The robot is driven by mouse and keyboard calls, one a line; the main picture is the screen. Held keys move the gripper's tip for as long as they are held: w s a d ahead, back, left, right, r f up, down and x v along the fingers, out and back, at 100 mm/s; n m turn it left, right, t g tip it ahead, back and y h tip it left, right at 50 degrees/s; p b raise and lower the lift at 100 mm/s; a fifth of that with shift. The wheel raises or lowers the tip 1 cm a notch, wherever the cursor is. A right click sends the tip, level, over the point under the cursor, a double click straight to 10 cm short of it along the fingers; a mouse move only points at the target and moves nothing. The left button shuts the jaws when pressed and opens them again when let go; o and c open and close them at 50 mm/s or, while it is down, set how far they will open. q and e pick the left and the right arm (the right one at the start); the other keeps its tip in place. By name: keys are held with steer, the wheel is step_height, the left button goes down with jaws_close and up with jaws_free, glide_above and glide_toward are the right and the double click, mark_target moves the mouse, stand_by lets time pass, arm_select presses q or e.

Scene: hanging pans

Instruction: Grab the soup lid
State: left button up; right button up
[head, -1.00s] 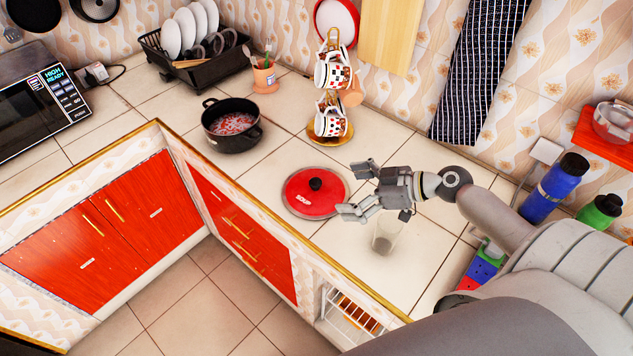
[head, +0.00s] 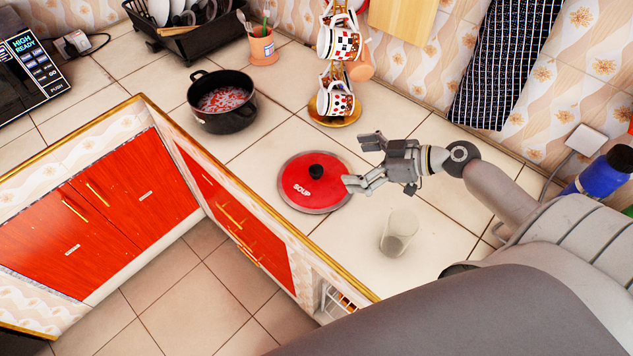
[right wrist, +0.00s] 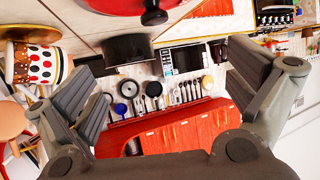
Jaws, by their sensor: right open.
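The red soup lid (head: 318,196) with a black knob (head: 316,171) lies flat on the tiled counter, in the middle of the head view. It also shows at the top of the right wrist view (right wrist: 120,5), with its knob (right wrist: 154,14) between the finger directions. My right gripper (head: 361,163) is open and empty, just right of the lid, with its fingers pointing left toward the knob. Its lower finger appears over or close to the lid's right edge; I cannot tell whether they touch. My left gripper is not in view.
A clear glass (head: 399,233) stands on the counter below my right gripper. A black pot (head: 222,101) with red soup stands behind the lid to the left. A mug stand with patterned mugs (head: 336,99) is behind. The counter's gold front edge (head: 270,206) runs close to the lid.

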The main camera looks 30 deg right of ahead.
mark_target(318, 170)
step_height(318, 170, down, 3)
steer(key=shift+w+d+r+b, duration=0.1)
steer(key=shift+w+b, duration=0.05)
steer(key=shift+b, duration=0.8)
steer(key=shift+w+a+p, duration=0.3)
steer(key=shift+a, duration=0.05)
steer(key=p+x, duration=0.1)
steer(key=x, duration=0.3)
steer(key=shift+w+a+f, duration=0.15)
steer(key=shift+w+f, duration=0.05)
steer(key=shift+f, duration=0.1)
steer(key=shift+w+a+p, duration=0.3)
steer(key=shift+p, duration=0.3)
steer(key=p+x, duration=0.2)
steer(key=x, duration=0.1)
steer(key=shift+w+a+f, duration=0.4)
steer(key=shift+w+f, duration=0.05)
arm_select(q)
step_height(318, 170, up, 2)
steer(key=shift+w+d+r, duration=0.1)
